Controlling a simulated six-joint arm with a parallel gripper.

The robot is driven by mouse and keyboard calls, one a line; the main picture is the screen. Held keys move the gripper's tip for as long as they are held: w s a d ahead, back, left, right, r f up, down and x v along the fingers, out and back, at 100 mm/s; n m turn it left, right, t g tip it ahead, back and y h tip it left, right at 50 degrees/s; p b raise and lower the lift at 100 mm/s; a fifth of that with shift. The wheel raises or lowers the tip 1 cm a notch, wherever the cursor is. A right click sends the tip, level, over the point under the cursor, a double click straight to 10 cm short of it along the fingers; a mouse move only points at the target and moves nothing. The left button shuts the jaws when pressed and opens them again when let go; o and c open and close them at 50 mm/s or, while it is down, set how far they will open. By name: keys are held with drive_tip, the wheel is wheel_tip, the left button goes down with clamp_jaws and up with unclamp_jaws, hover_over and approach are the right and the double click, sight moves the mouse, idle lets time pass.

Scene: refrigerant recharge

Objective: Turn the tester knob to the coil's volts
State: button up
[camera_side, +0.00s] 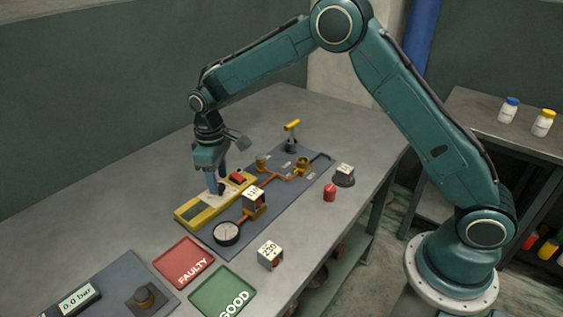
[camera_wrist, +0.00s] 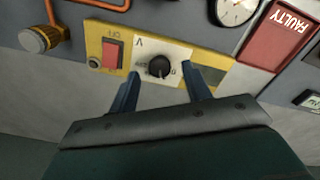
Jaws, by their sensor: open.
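The yellow tester (camera_side: 186,215) lies on the grey mat, with a red button or switch (camera_side: 238,177) at its far end. In the wrist view the tester (camera_wrist: 97,29) shows a black knob (camera_wrist: 160,66) on a white dial plate marked V, beside a red switch (camera_wrist: 112,53). The dial's small markings are too blurred to read. My gripper (camera_wrist: 161,90) is open, its two blue fingers on either side of the knob and apart from it. In the side view my gripper (camera_side: 216,188) is over the tester and hides the knob. A coil block (camera_side: 254,198) sits on the copper pipework; its label is unclear.
A round gauge (camera_side: 227,233), a yellow-handled valve (camera_side: 291,128) and copper pipes stand on the mat. A white cube marked 230 (camera_side: 270,254), another cube (camera_side: 344,172) and a red cylinder (camera_side: 330,192) are to the right. Red FAULTY (camera_side: 178,254) and green GOOD (camera_side: 217,284) trays lie in front.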

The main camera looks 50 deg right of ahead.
drive_tip(key=shift+f, duration=0.85)
drive_tip(key=c, duration=1)
